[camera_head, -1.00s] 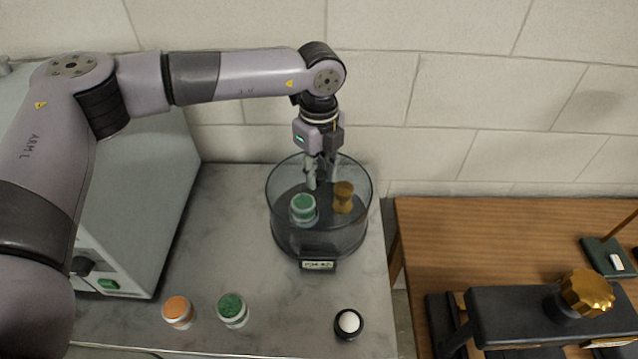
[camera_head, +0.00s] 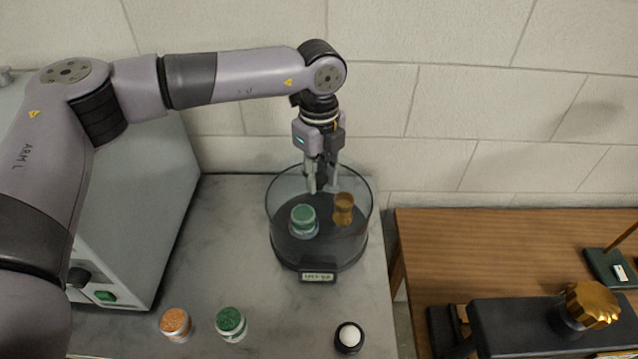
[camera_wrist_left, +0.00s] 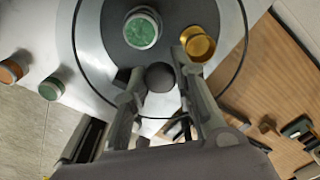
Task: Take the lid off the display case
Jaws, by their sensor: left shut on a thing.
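The display case (camera_head: 320,256) is a round, clear-walled case with a dark base and a small label at its front. It stands on the grey counter. Through it I see a green-topped jar (camera_head: 303,221) and a brass piece (camera_head: 343,210). My left gripper (camera_head: 322,188) comes down from above at the middle of the case. In the left wrist view its fingers close around a dark round knob (camera_wrist_left: 160,77) of the clear lid. The lid's edge is hard to tell from the case wall. My right gripper is not in view.
On the counter (camera_head: 270,325) in front of the case are an orange-topped jar (camera_head: 175,323), another green-topped jar (camera_head: 231,323) and a dark round holder with a white ball (camera_head: 349,338). A grey cabinet (camera_head: 150,210) stands left. A wooden table (camera_head: 480,250) is at right, past a gap.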

